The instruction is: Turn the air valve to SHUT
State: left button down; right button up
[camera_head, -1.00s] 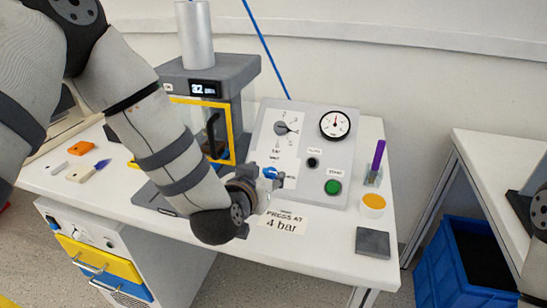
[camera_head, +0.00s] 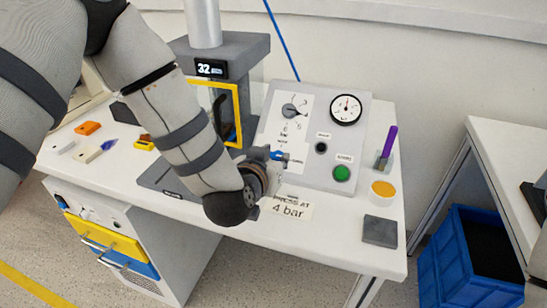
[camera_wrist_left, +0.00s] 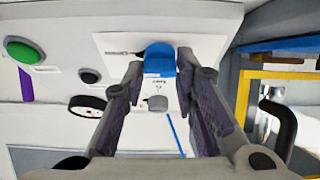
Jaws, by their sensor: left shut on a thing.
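The air valve's blue handle (camera_head: 279,156) is low on the sloped grey control panel (camera_head: 310,177), mostly behind my left gripper (camera_head: 270,160) in the head view. In the left wrist view the blue handle (camera_wrist_left: 160,60) lies between the two fingertips of my left gripper (camera_wrist_left: 160,72), which is shut on it. The handle's exact angle and the lettering near it are too small to read. My right gripper is not in view.
The panel has a gauge (camera_head: 346,109), a grey dial (camera_head: 290,111), a black button (camera_head: 321,147) and a green button (camera_head: 341,173). A press (camera_head: 225,60) stands behind my left arm.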

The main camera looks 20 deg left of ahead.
pick_arm(q)
jog(key=shift+n, duration=0.3)
jog(key=n+y, duration=0.1)
jog(key=n, duration=0.1)
jog(key=n+y, duration=0.1)
jog(key=n, duration=0.1)
jog(key=shift+w+d+n+g, duration=0.1)
jog(key=shift+d+n+g, duration=0.1)
jog(key=shift+n+g, duration=0.1)
jog(key=n+g+y, duration=0.1)
jog(key=n+y, duration=0.1)
jog(key=n, duration=0.3)
jog(key=shift+w+d+r, duration=0.1)
jog(key=shift+d, duration=0.05)
jog(key=n+g, duration=0.1)
jog(key=n, duration=0.1)
jog(key=n+g+y, duration=0.1)
jog(key=n, duration=0.2)
jog(key=shift+w+d+r+y, duration=0.1)
jog(key=shift+w+r+y, duration=0.05)
jog(key=shift+y, duration=0.15)
jog(key=shift+w+n+g, duration=0.1)
jog(key=shift+n+g, duration=1.1)
jog(key=shift+n, duration=0.9)
jog(key=c, duration=1.3)
grip_release()
